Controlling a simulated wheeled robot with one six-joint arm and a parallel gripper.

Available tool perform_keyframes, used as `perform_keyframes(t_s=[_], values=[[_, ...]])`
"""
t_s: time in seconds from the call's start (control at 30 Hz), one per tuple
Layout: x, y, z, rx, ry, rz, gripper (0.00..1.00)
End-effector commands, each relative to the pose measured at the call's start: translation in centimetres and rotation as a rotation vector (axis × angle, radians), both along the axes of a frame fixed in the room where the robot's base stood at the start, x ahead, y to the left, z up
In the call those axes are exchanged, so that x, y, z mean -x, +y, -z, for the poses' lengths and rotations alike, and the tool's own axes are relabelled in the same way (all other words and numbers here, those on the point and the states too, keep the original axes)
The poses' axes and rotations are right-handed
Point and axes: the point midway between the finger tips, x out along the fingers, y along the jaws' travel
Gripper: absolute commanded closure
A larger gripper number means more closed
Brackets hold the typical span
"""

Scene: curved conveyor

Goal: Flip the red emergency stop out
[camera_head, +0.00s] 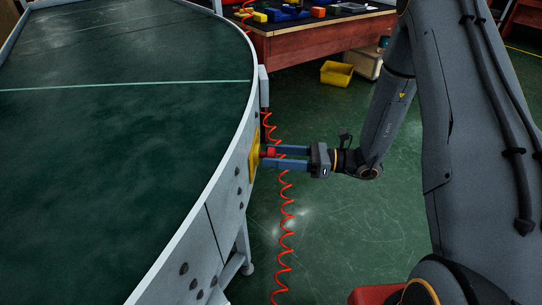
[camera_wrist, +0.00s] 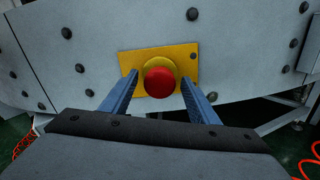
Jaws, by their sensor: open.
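The red emergency stop (camera_wrist: 160,82) is a round red button on a yellow plate (camera_wrist: 128,62), fixed to the grey side wall of the conveyor (camera_head: 225,165). In the head view the red button (camera_head: 270,152) shows between the finger ends. My gripper (camera_wrist: 160,92) is open, with one blue finger on each side of the button. In the head view my gripper (camera_head: 270,156) reaches in from the right, its fingertips close to the yellow plate (camera_head: 255,153). I cannot tell whether the fingers touch the button.
A red coiled hose (camera_head: 286,200) hangs beside the conveyor, around where my fingers are. A wooden workbench (camera_head: 310,40) with coloured parts stands at the back. A yellow bin (camera_head: 337,73) sits on the floor below it. The green floor right of the conveyor is mostly clear.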

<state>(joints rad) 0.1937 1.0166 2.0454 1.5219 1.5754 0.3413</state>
Motion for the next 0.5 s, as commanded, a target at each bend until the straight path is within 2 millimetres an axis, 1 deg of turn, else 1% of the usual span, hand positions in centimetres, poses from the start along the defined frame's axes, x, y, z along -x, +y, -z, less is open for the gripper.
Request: perform_keyframes(t_s=[0.03,0.13,0.43,0.5], values=[[-0.04,0.51,0.02,0.001,0.0,-0.001,0.45],[-0.09,1.1,0.02,0.001,0.0,-0.001,0.45],[-0.15,1.27,0.01,0.001,0.0,0.0,0.45],[-0.15,1.26,0.01,0.001,0.0,0.0,0.57]])
